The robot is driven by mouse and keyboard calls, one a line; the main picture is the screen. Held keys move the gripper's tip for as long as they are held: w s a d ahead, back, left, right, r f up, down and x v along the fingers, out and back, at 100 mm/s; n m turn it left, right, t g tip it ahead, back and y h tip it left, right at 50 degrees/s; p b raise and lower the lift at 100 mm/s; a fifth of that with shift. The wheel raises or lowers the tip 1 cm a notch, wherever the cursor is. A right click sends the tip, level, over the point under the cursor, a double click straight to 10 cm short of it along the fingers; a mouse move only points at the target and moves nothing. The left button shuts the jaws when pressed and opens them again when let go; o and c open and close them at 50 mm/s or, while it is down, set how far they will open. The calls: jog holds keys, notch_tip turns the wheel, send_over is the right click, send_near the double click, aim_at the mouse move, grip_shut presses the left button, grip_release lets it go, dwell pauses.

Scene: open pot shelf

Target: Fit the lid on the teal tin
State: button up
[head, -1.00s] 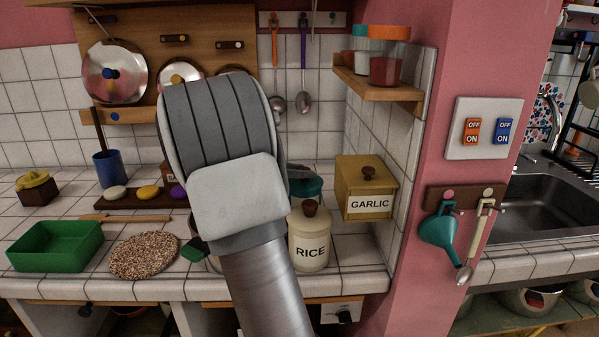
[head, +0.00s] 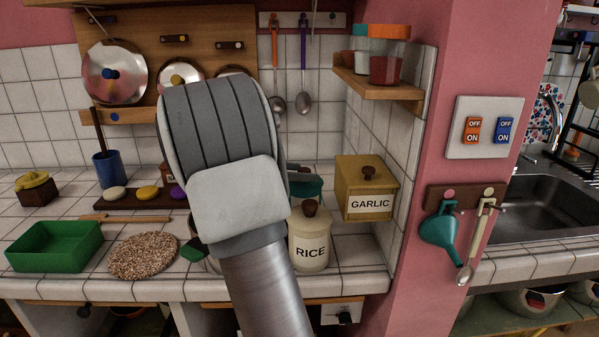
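The teal tin (head: 312,188) stands on the tiled counter behind the rice canister. My arm covers its left part, and only a strip of its right side shows. A dark grey piece (head: 302,171) juts out from behind my arm at the tin's top. I cannot tell whether it is part of my gripper or a lid. My gripper is otherwise hidden behind my own wrist and forearm, so its fingers and anything in them do not show. I cannot make out the tin's lid for sure.
The cream RICE canister (head: 310,240) stands in front of the tin, and the yellow GARLIC box (head: 364,188) is to its right on the wall side. A green tray (head: 55,246) and a speckled round mat (head: 143,256) lie at the left. A small shelf (head: 378,88) juts out above.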

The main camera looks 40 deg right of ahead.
jog(key=p+v, duration=0.1)
jog(key=v, duration=1.6)
jog(key=shift+a, duration=0.2)
jog(key=shift+w+r, duration=0.1)
jog(key=shift+r, duration=0.05)
jog(key=s+a+f+n+t+y, duration=0.3)
jog(key=s+a+n+y, duration=0.4)
jog(key=s+a+n, duration=0.3)
jog(key=s+a+f+n+t+y, duration=0.2)
jog(key=s+a+n+t+y, duration=0.2)
jog(key=s+a+n+y, duration=0.5)
jog(key=s+a+r+h+p, duration=0.1)
jog(key=s+r+h+p, duration=0.1)
jog(key=r+p, duration=1)
jog(key=shift+s+a+r+p, duration=0.3)
jog(key=shift+s+p, duration=0.2)
jog(key=shift+s, duration=0.2)
